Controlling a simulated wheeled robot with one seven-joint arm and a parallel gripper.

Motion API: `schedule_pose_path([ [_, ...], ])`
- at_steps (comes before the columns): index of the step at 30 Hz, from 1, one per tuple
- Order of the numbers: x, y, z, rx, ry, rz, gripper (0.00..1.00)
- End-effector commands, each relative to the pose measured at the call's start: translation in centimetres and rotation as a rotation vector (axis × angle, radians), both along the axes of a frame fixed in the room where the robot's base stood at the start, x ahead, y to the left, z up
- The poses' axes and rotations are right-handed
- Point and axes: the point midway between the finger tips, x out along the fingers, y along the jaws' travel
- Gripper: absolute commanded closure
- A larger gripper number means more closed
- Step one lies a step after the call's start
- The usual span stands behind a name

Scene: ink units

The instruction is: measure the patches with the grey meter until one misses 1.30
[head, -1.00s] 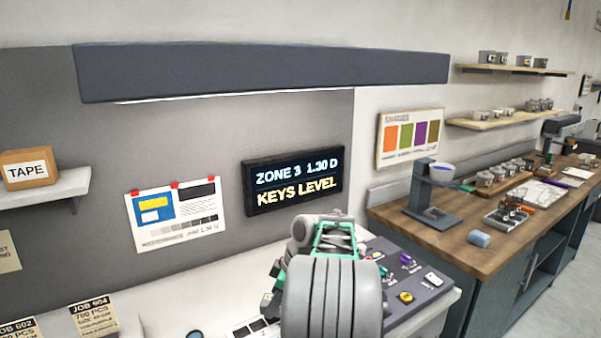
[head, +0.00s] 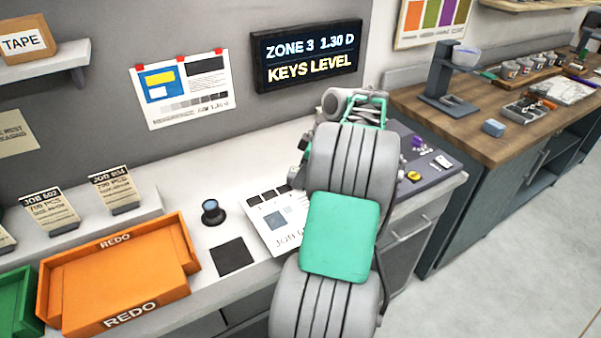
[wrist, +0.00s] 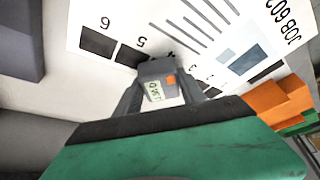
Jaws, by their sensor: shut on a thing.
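My gripper (wrist: 160,92) is shut on the grey meter (wrist: 152,73), which has a small screen and an orange spot. The screen's digits are too small to read surely. In the wrist view the meter is over the row of dark patches on the JOB 602 sheet (wrist: 213,30), between the labels 5 and 3, hiding the patch there. Patch 6 (wrist: 97,42) and patch 5 (wrist: 130,56) show to its left. I cannot tell whether it touches the paper. In the head view my arm hides the gripper and part of the sheet (head: 257,224).
The wall display (head: 308,58) reads ZONE 3 1.30 D, KEYS LEVEL. An orange REDO tray (head: 115,318) and a green tray (head: 18,305) stand left. A dark square (head: 232,256) and a small round object (head: 212,212) lie between tray and sheet. A control panel (head: 445,180) is right.

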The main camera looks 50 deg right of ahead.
Motion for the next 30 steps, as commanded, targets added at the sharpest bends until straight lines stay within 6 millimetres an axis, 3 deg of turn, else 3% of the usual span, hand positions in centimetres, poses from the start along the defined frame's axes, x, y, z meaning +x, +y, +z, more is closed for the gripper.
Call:
schedule_pose_path([
  [30,-0.02,-0.04,-0.57,0.000,0.000,-0.001,0.97],
])
